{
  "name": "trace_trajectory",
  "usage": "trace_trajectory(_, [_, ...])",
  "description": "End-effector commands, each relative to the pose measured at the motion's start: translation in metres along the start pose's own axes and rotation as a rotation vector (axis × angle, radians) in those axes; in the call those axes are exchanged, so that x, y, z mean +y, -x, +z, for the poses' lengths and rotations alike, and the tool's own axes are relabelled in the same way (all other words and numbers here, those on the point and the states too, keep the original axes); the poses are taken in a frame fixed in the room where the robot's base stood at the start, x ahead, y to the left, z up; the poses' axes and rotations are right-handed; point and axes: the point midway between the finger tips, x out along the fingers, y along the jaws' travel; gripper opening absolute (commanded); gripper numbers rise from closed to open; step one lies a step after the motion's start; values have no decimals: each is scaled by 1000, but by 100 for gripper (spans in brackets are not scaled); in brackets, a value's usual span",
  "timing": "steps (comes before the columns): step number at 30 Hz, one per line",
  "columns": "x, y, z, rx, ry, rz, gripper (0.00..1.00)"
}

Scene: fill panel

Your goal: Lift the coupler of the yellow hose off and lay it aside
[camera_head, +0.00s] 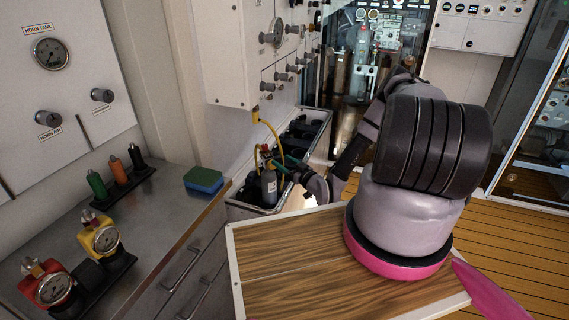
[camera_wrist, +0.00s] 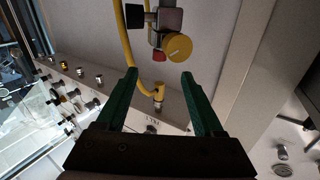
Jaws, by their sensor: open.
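The yellow hose (camera_head: 271,129) hangs from a fitting on the white wall panel down to the top of a grey cylinder (camera_head: 269,188). In the wrist view the hose (camera_wrist: 126,52) curves to a brass-coloured end fitting (camera_wrist: 158,92). A valve block (camera_wrist: 170,18) with a black knob and a yellow disc (camera_wrist: 178,48) stands beyond my fingertips. Which part is the hose's coupler is hard to tell. My gripper (camera_wrist: 159,73), with green fingers, is open and holds nothing. In the head view my gripper (camera_head: 282,164) is right beside the cylinder top.
The cylinder stands in a grey rack (camera_head: 318,144) with several dark cylinders. A steel counter (camera_head: 160,215) at left carries a blue-green sponge (camera_head: 203,180), red and yellow gauge units, and several coloured handles.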

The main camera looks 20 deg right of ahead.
Motion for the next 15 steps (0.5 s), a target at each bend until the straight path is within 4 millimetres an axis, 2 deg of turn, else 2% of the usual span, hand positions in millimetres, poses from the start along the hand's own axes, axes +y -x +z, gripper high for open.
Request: trace_trajectory(15, [0, -85, -1, 0, 3, -2, 69])
